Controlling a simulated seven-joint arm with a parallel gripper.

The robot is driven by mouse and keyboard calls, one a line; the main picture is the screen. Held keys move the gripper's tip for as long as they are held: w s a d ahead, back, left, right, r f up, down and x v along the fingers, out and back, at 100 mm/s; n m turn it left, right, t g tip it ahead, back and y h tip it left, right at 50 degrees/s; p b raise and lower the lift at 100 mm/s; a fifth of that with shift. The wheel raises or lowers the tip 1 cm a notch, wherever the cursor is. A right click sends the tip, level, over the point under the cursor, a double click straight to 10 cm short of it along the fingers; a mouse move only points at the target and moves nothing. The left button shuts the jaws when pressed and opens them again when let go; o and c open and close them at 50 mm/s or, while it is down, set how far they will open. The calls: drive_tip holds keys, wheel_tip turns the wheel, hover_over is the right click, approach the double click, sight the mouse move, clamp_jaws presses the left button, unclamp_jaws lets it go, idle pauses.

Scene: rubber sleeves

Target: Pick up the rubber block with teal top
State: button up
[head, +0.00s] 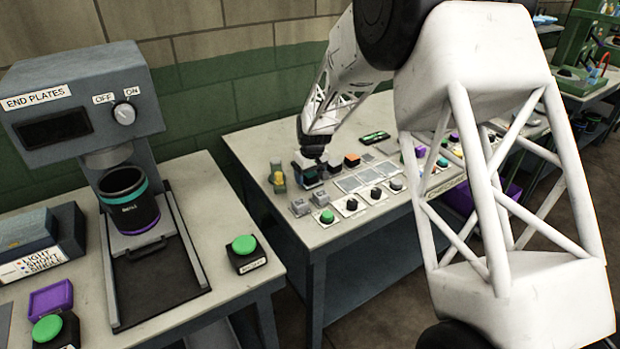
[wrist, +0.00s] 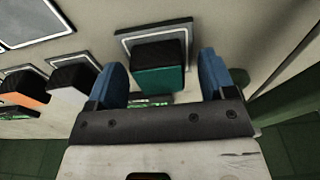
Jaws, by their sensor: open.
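The rubber block with teal top (wrist: 158,80) is dark with a teal face and stands on a white-framed square pad. In the wrist view it is between the two blue fingers of my gripper (wrist: 163,68), with a gap on each side. The fingers are open and do not appear to touch it. In the head view my gripper (head: 309,164) is low over the far left part of the right-hand table, and a bit of the teal block (head: 311,179) shows under it. The rest of the block is hidden there by the gripper.
An orange-topped block (head: 352,160) and a white-topped block (wrist: 72,80) stand close by in the same row. A yellow piece (head: 278,178) is just left of my gripper. Several empty pads (head: 348,184) and knobs lie in front. A green button (head: 327,216) is nearer.

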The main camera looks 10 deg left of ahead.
drive_tip(key=shift+c, duration=0.4)
drive_tip(key=c, duration=1)
drive_tip(key=shift+r, duration=0.2)
drive_tip(key=shift+r, duration=4.85)
